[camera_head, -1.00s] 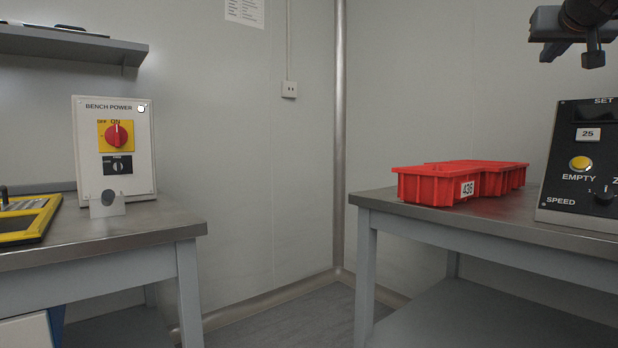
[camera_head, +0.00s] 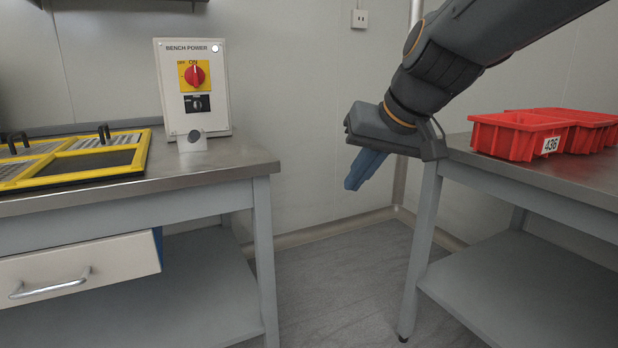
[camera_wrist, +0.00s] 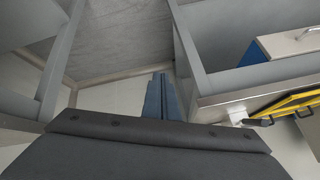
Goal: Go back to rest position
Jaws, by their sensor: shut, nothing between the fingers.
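My gripper (camera_head: 354,184) hangs in the gap between the two benches, in front of the back wall, tilted down and to the left. Its blue fingers are together with nothing between them. In the wrist view the shut fingers (camera_wrist: 160,80) point away over the gap, clear of both benches. My arm reaches in from the upper right of the head view.
The left bench (camera_head: 200,165) carries the bench power box (camera_head: 193,120) and a yellow-framed tray (camera_head: 75,180); its drawer (camera_head: 110,260) stands slightly out. The right bench (camera_head: 470,165) holds red bins (camera_head: 500,140). Floor (camera_head: 335,275) between the benches is clear.

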